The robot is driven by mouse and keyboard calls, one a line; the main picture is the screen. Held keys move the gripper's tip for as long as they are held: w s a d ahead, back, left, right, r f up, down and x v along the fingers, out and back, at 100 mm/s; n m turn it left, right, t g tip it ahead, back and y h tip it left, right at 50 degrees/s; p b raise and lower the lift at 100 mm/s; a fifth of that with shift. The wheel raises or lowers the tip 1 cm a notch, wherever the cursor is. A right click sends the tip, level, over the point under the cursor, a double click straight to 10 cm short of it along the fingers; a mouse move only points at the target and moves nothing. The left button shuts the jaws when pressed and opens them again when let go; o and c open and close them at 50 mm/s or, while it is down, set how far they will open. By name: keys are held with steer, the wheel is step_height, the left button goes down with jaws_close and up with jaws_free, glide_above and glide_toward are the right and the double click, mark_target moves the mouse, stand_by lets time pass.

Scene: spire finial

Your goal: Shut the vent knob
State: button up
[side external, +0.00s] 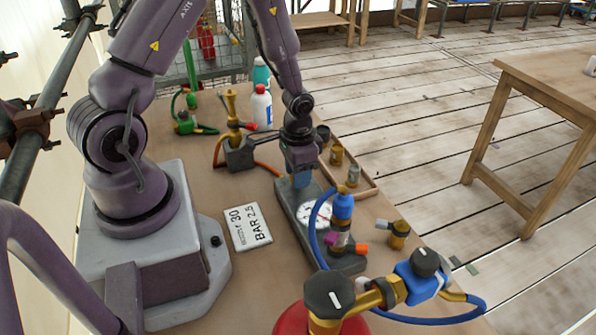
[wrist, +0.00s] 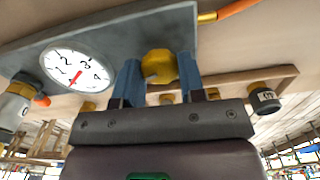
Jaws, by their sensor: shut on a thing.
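My gripper (side external: 302,178) is low over the far end of the grey gauge block (side external: 287,199). In the wrist view its two blue fingers (wrist: 160,75) are shut on a round yellow knob, the vent knob (wrist: 159,63), one finger on each side. The knob sits on the block's face, and the fingers hide its edges. In the side view the gripper hides the knob. A white dial (wrist: 78,63) with a red needle is beside it on the block; it also shows in the side view (side external: 316,215).
A blue-topped cylinder (side external: 343,207) with a blue hose stands at the block's near end. A regulator (side external: 418,277) and black-knobbed red bottle (side external: 328,296) stand in front. A sign (side external: 248,225) lies left. A wooden tray (side external: 352,172) with brass fittings is right. Bottles (side external: 261,107) stand behind.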

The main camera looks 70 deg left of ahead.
steer(key=shift+m, duration=1.2)
steer(key=o, duration=0.9)
steer(key=shift+o, duration=0.2)
step_height(320, 180, up, 13)
